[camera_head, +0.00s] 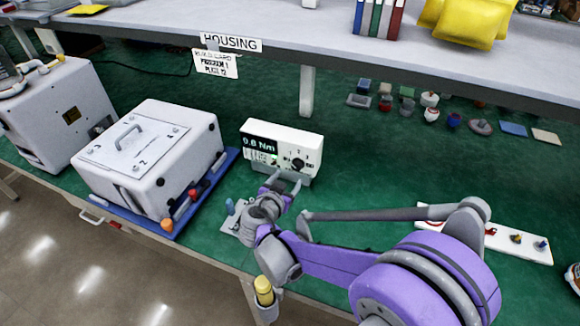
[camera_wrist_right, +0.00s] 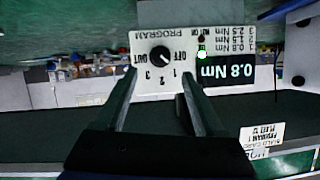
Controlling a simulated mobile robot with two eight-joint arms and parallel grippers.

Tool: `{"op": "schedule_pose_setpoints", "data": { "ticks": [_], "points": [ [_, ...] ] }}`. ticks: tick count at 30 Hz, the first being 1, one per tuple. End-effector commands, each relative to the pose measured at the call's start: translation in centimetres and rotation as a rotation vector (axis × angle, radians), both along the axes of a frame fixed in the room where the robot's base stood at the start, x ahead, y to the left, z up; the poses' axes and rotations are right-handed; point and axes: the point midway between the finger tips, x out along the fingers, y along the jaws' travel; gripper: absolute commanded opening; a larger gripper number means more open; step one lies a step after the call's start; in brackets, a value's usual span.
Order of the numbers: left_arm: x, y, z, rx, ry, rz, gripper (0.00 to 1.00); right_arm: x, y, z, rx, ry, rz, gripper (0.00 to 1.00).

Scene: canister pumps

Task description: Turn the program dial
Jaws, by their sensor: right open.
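The white controller box (camera_head: 312,143) stands on the green bench mat, its display (camera_head: 259,143) reading 0.8 Nm. Its black program dial (camera_head: 297,163) sits on the front face. In the right wrist view, upside down, the dial (camera_wrist_right: 160,56) is ringed by OFF, 1, 2, 3 and OUT; I cannot clearly tell where its pointer stands. A green light (camera_wrist_right: 202,54) is lit beside it. My right gripper (camera_head: 286,184) is open and empty in front of the box. In the wrist view its fingertips (camera_wrist_right: 158,73) lie either side of the dial, apparently not touching it. My left gripper is not in view.
A white pump housing (camera_head: 150,150) sits on a blue tray (camera_head: 215,180) left of the box. A build card (camera_head: 215,64) hangs from the shelf (camera_head: 330,50) above. Several small parts lie at the back right. A white strip (camera_head: 530,249) with parts lies right.

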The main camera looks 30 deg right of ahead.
Motion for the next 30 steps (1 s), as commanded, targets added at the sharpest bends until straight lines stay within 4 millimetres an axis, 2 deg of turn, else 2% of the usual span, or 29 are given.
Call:
{"op": "schedule_pose_setpoints", "data": {
  "ticks": [6,12,25,26,30],
  "points": [
    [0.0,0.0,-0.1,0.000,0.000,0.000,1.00,2.9,-3.0,-1.7,-0.001,0.002,-0.004,0.70],
    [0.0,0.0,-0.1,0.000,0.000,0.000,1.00,4.7,-4.9,-2.7,0.000,0.002,-0.003,0.70],
    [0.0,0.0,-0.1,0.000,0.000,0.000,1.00,5.4,-5.6,-3.1,-0.001,0.002,0.000,0.70],
    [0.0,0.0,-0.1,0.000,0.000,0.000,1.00,5.4,-5.6,-3.1,-0.001,0.002,0.000,0.67],
    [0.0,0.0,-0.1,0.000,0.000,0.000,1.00,5.4,-5.6,-3.1,-0.001,0.002,0.000,0.42]
  ]
}}
